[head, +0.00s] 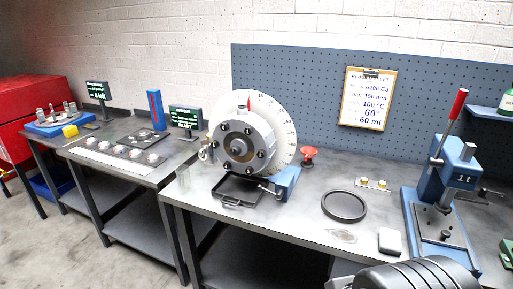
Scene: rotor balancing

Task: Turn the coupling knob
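A red knob (308,152) with a flared top stands on the workbench, just right of the large dial. It is the only clearly knob-like part by the machine; no label shows that it is the coupling knob. The grey round rotor housing (240,146) with dark bolts stands in front of the white graduated dial (283,117), on a blue base (287,183). A red mark shows at the housing's top. A dark ribbed part of my arm shows at the bottom right, well apart from the knob. My gripper's fingers are not in view.
A black tray (238,191) sits below the rotor. A blue lever press (445,205) stands at the right. Open bench surrounds the ring.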

